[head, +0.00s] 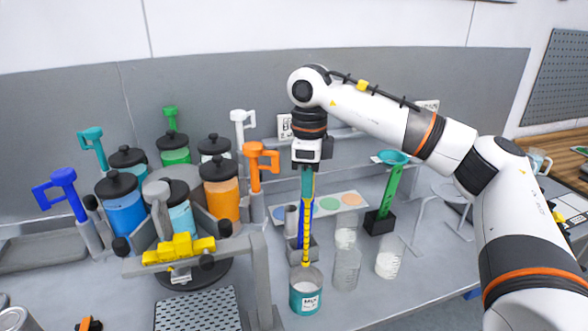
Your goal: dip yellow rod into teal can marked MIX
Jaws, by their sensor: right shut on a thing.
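The teal can (306,301) marked MIX stands upright on the bench near the front centre, its open top showing a pale inside. My right gripper (307,168) points down above it, shut on the yellow rod (306,235). The rod hangs close to upright, with a teal part at its upper end just below the gripper. My left gripper is not in view.
A carousel of lidded jars, including a blue jar (125,212) and an orange jar (220,200), stands at left. Clear beakers (346,268) stand right of the can. A green stirrer in a black stand (380,222) is further right. A grey post (262,280) is close left.

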